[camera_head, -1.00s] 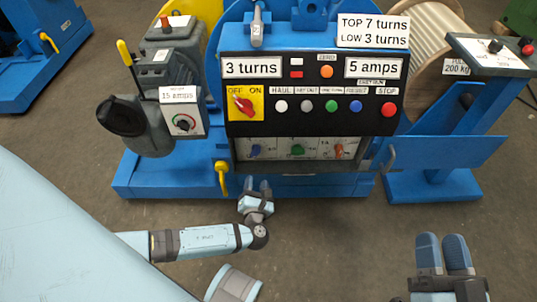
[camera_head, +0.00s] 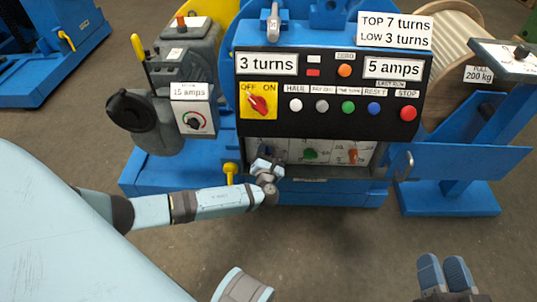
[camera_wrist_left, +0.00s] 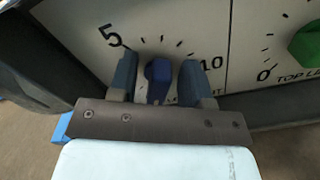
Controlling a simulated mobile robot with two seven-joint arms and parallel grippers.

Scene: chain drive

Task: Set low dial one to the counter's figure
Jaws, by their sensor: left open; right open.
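The counter (camera_head: 267,65) reads "3 turns". A placard (camera_head: 395,29) reads "TOP 7 turns, LOW 3 turns". The low panel under the console holds a green dial (camera_head: 310,154), an orange dial (camera_head: 352,155) and, at its left, a blue dial largely hidden by my left gripper (camera_head: 266,166). In the left wrist view the blue knob (camera_wrist_left: 158,80) stands between the two fingers of my left gripper (camera_wrist_left: 160,82), which is open with a gap on each side. Its scale shows 5 and 10; its label is mostly hidden. My right gripper (camera_head: 444,275) is open and empty, low at the right.
Above the low panel are a red OFF/ON switch (camera_head: 259,103) and a row of buttons ending in a red STOP (camera_head: 407,113). A yellow-handled lever (camera_head: 231,170) stands just left of my left gripper. A blue stand (camera_head: 450,200) is at the right. The floor in front is clear.

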